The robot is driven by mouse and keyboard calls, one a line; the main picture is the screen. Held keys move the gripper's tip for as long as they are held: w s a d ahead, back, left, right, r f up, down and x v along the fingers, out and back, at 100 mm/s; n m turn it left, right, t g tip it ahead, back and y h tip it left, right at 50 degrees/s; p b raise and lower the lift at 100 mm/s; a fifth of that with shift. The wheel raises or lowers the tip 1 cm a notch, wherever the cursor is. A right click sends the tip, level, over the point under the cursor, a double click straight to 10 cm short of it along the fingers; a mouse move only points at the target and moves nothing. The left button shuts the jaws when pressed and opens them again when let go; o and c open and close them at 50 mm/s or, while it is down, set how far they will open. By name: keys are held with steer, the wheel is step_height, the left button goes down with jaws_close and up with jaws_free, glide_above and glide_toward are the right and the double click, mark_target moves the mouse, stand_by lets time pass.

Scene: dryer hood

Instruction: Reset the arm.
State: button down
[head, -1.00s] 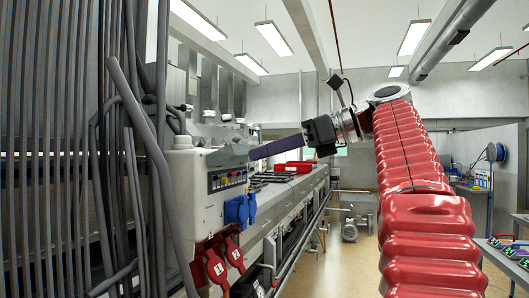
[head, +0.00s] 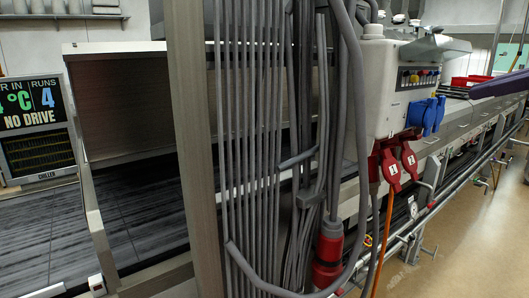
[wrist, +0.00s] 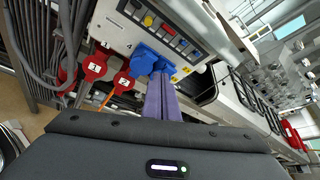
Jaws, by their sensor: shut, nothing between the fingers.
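My gripper (wrist: 160,80) shows in the wrist view as two long purple fingers lying side by side, shut with nothing between them. Beyond their tips are blue sockets (wrist: 152,60) on a pale electrical box (wrist: 185,20). In the head view only the purple fingers of my gripper (head: 474,91) show, reaching in from the right edge, to the right of the box (head: 390,75). I cannot tell how far the tips are from the box. The rest of my arm is outside the head view.
Thick grey cables (head: 250,130) hang beside a post (head: 193,150). Red plugs (head: 391,170) sit below the box, and a red connector (head: 328,255) hangs lower. A display panel (head: 35,120) stands at the left. Open floor (head: 465,235) lies at the right.

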steer(key=s+a+f+n+g+h, duration=0.15)
steer(key=f+n, duration=0.25)
steer(key=f, duration=0.4)
steer(key=s+a+f+n+g+h, duration=0.1)
steer(key=a+f+n+g, duration=0.15)
steer(key=f, duration=0.65)
steer(key=s+a+f+n+g+h, duration=0.1)
steer(key=a+f+n+h, duration=0.15)
steer(key=f+n, duration=0.4)
steer(key=s+a+f+n+g, duration=0.1)
steer(key=s+a+f+n, duration=1)
steer(key=s+a+f, duration=0.4)
steer(key=a+f, duration=0.3)
steer(key=a, duration=0.2)
steer(key=shift+s+a+n+g, duration=0.15)
steer(key=shift+a+n+g, duration=0.1)
steer(key=shift+n+g, duration=0.15)
steer(key=shift+f, duration=0.1)
